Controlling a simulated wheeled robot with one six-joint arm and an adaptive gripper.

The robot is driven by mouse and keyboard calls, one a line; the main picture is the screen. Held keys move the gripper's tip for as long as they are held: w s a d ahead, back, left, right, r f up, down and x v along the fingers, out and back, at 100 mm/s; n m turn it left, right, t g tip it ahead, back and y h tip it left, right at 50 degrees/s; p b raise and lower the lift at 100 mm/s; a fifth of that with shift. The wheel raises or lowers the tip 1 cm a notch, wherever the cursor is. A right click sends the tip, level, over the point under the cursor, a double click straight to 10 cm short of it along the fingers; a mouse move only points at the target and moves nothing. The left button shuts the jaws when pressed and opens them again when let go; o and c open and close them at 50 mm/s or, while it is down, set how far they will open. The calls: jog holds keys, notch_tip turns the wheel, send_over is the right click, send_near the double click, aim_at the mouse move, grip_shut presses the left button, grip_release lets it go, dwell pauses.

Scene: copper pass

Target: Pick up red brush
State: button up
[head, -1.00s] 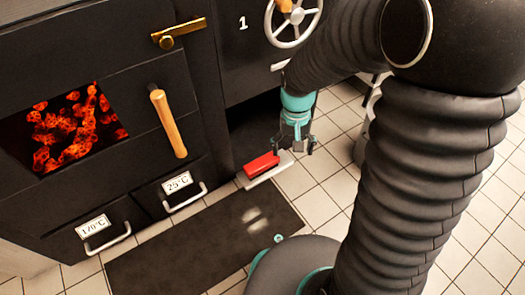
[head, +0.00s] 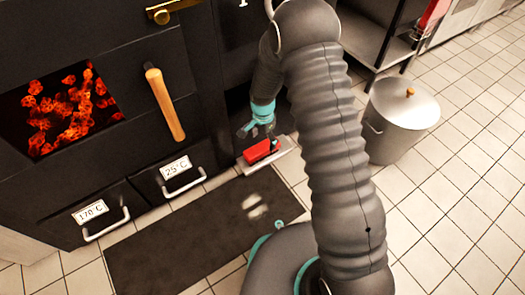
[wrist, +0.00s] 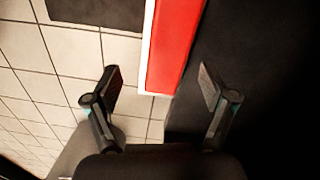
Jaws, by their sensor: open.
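The red brush (head: 258,151) lies low by the foot of the dark oven front, on or against a pale flat piece (head: 268,158) that looks like a dustpan or plate. In the wrist view the red brush (wrist: 177,45) runs down from the top edge, with a pale strip along its left side. My gripper (head: 262,131) is right at the brush in the head view. In the wrist view my gripper (wrist: 160,85) is open, one finger to each side of the brush's near end. No contact between fingers and brush shows.
The black oven front has drawers with handles (head: 185,185) to the left of the brush. A dark mat (head: 185,235) lies on the tiled floor in front. A lidded metal bin (head: 400,115) stands to the right, with open tiles around it.

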aim_at(262, 147)
jog(key=shift+w+a+m, duration=0.15)
jog(key=shift+w+m, duration=0.3)
jog(key=shift+m, duration=0.75)
jog(key=shift+a+f+b, duration=0.15)
jog(key=shift+f+b, duration=0.5)
jog(key=shift+f, duration=3.05)
jog(key=c, duration=1.5)
jog(key=shift+r, duration=0.5)
jog(key=r, duration=0.2)
jog(key=r+p, duration=0.1)
jog(key=r, duration=0.1)
jog(key=shift+s+d, duration=0.1)
jog(key=shift+d, duration=0.25)
jog(key=s+d+r, duration=0.1)
jog(key=d+r, duration=0.1)
jog(key=d, duration=0.1)
jog(key=s+d+r, duration=0.1)
jog(key=d+r, duration=0.1)
jog(key=d, duration=0.2)
jog(key=s+d+r+p, duration=0.1)
jog(key=d+r, duration=0.1)
jog(key=d, duration=0.1)
jog(key=shift+d, duration=0.3)
